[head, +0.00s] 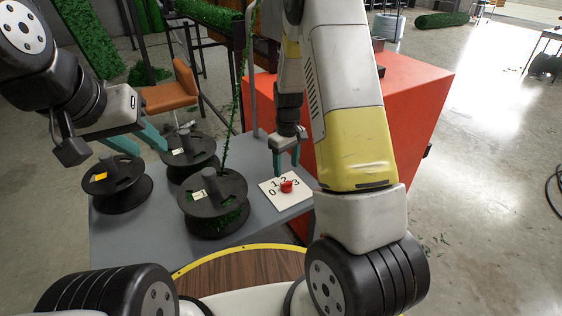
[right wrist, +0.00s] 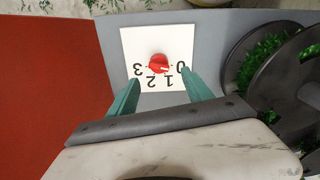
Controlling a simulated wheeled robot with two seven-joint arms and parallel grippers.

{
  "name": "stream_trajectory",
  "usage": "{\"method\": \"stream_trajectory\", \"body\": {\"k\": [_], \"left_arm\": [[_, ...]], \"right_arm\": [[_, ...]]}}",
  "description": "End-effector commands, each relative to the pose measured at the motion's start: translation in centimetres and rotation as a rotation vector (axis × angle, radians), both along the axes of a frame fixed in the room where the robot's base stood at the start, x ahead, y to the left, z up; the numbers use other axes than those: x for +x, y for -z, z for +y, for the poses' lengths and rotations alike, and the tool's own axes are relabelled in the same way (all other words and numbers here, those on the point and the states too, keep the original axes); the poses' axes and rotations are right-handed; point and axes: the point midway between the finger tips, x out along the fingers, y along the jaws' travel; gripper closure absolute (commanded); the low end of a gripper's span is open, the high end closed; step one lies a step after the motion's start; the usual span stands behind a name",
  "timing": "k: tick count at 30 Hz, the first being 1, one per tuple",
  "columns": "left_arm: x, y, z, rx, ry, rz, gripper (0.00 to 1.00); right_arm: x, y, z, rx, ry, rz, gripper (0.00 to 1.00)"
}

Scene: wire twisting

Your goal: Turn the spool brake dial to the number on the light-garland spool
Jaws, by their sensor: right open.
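The red brake dial (head: 286,186) sits on a white plate (head: 271,192) numbered 0 to 3 at the table's right side. In the right wrist view the dial (right wrist: 158,63) has a small pale mark on its numbered side; I cannot tell exactly which number it points to. My right gripper (head: 286,166) is open and empty above the dial, its fingers on either side of it in the wrist view. The garland spool (head: 215,205) stands left of the plate, with a small tag (head: 199,195) that seems to read 1. My left gripper (head: 137,143) is open and empty above the spools.
Two other dark spools stand on the grey table, one at the far left (head: 117,188) with a yellow tag and one behind (head: 188,153) with a pale tag. A green garland strand (head: 234,115) rises from the front spool. A large red box (head: 410,100) borders the table's right.

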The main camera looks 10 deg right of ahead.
Motion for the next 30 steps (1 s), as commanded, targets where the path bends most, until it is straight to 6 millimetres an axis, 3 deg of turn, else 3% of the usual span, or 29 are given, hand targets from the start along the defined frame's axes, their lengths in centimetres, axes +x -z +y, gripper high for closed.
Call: {"method": "stream_trajectory", "body": {"k": [18,29,30], "left_arm": [[0.0,0.0,0.0,0.0,0.0,0.0,0.64],[0.0,0.0,0.0,0.0,0.0,0.0,0.64],[0.0,0.0,0.0,0.0,0.0,0.0,0.64]], "right_arm": [[0.0,7.8,-0.1,-0.006,-0.007,0.009,0.41],[0.1,8.4,-0.1,-0.005,-0.007,0.006,0.41],[0.1,8.4,-0.1,-0.005,-0.007,0.006,0.49]]}}
